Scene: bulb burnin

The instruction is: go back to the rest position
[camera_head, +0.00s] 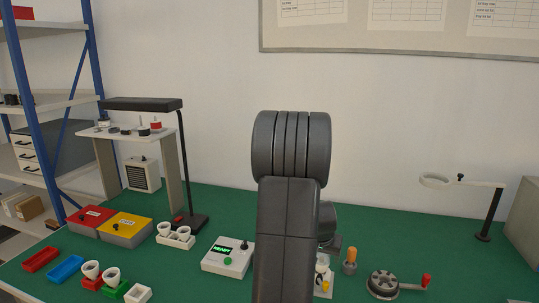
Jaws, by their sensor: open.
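My arm (287,230) rises through the middle of the view, dark grey and upright. Its thick ribbed joint is at the top, in front of the wall. My gripper does not show; its fingers may be hidden behind the arm. A dark rounded part shows just right of the arm, low down, and I cannot tell what it belongs to. A white box (228,257) with a green lit display and a green button stands left of the arm. White cups sit in a white holder (175,238) and by the red and green trays (113,289).
The green bench (215,205) also bears red (92,219) and yellow (125,228) boxes, a black lamp (142,104), a crank wheel (383,284), an orange-topped piece (349,262) and a ring magnifier stand (490,215). Blue-posted shelving (42,120) stands left.

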